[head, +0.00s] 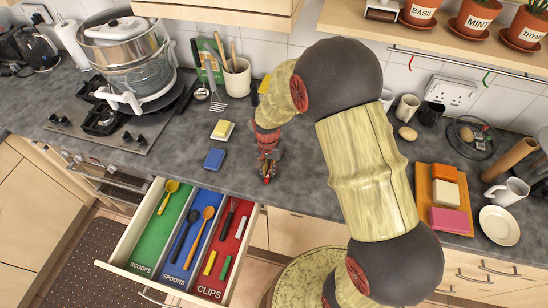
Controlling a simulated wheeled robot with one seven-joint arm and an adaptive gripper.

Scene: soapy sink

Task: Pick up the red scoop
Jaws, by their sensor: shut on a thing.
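My gripper (267,170) points down over the grey worktop, near its front edge and just above the open drawer's right side. It is shut on a small red thing (267,181), which fits the red scoop. Only a little red shows at the fingertips; the gripper hides the rest. I cannot tell whether it touches the worktop.
The open drawer (107,265) has green, blue and red sections marked scoops, spoons and clips. A yellow scoop (168,192) lies in the green one. A blue sponge (214,159) and a yellow-white sponge (222,131) lie left of my gripper. An orange tray (424,200) stands right.

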